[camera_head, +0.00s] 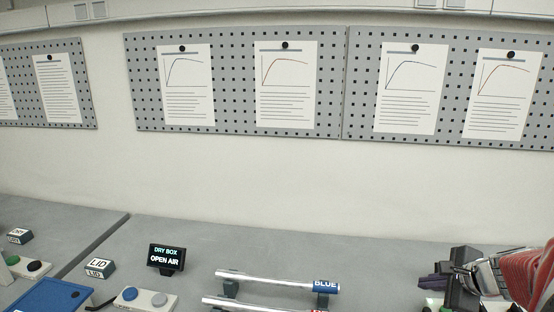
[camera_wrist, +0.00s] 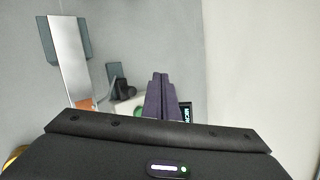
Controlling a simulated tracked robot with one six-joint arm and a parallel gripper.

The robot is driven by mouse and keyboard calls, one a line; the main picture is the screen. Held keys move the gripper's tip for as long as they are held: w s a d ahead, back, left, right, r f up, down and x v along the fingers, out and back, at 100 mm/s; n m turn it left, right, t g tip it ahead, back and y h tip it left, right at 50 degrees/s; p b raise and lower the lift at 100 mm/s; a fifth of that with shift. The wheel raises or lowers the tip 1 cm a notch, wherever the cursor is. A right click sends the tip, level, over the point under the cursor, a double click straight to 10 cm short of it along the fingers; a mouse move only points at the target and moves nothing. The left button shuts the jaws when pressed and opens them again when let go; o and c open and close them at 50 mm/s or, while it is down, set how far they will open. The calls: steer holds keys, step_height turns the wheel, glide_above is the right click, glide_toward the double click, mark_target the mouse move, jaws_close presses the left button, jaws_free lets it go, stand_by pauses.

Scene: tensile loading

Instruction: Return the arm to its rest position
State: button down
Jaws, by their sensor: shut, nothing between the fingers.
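My gripper (camera_head: 432,282) is at the bottom right of the head view, with my red arm behind it at the right edge. In the wrist view, the dark fingers of my gripper (camera_wrist: 160,80) are together and nothing shows between them. The fingers hide part of the bench below them. Whether the fingertips touch anything cannot be told.
Two metal rods, one with a BLUE label (camera_head: 326,286), lie in front. A DRY BOX display (camera_head: 166,257), LID block (camera_head: 98,268), blue panel (camera_head: 52,297) and button box (camera_head: 144,299) stand left. The wrist view shows a metal strip (camera_wrist: 67,55) and small display (camera_wrist: 186,111).

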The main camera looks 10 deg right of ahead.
steer(key=s+a+r+n+g+y, duration=0.1)
steer(key=s+a+r+n, duration=0.1)
steer(key=a+n, duration=0.6)
steer(key=s+a+r+n+g, duration=0.1)
steer(key=s+a+n, duration=0.15)
steer(key=a, duration=0.85)
steer(key=s+a+r+n+g+h, duration=0.1)
steer(key=s+a+n, duration=0.8)
steer(key=n, duration=0.4)
steer(key=shift+s+a+r, duration=0.15)
steer(key=shift+s+a, duration=0.25)
steer(key=shift+s, duration=0.25)
steer(key=shift+s, duration=0.1)
